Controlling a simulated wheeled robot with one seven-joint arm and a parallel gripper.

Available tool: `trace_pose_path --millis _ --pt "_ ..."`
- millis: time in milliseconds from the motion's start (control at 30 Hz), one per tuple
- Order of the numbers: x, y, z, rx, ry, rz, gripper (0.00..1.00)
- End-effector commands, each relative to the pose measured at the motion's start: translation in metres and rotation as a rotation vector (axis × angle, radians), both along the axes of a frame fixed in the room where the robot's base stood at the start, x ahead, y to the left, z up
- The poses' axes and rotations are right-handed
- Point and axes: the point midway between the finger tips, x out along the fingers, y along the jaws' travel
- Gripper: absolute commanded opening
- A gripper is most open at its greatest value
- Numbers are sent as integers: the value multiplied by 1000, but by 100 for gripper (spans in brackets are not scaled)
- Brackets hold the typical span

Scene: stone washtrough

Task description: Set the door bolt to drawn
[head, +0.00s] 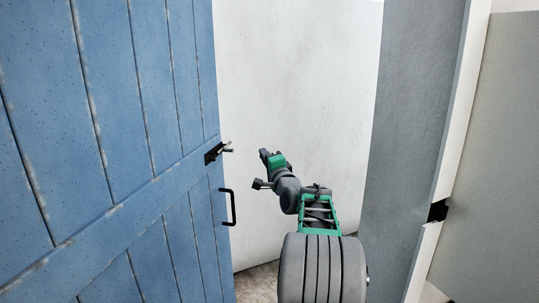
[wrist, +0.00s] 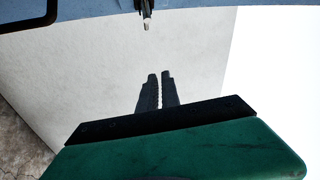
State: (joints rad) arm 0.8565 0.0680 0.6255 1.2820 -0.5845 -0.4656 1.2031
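The door bolt (head: 217,151) is a dark plate with a metal rod, mounted near the free edge of the blue plank door (head: 110,130). Its rod end sticks out past the door edge. In the wrist view the bolt (wrist: 147,18) shows at the top, beyond my fingertips. My gripper (head: 264,153) is in the air to the right of the bolt, apart from it. In the wrist view its two dark fingers (wrist: 160,76) lie close together with only a thin gap and nothing between them. How far the bolt is slid is hard to tell.
A black pull handle (head: 231,207) sits on the door below the bolt; it also shows in the wrist view (wrist: 52,14). The door stands open. A dark keeper (head: 438,211) is on the white door frame (head: 457,110) at right. A pale wall (head: 300,70) stands behind my gripper.

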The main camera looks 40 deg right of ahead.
Motion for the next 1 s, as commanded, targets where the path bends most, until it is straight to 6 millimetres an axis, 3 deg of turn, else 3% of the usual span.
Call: trace_pose_path --millis 300,600,1000 --pt "0 0 0 0 0 0 34" --pt "-3 1 -1 0 0 -1 35" --pt "-69 24 -10 -2 -1 -2 35"
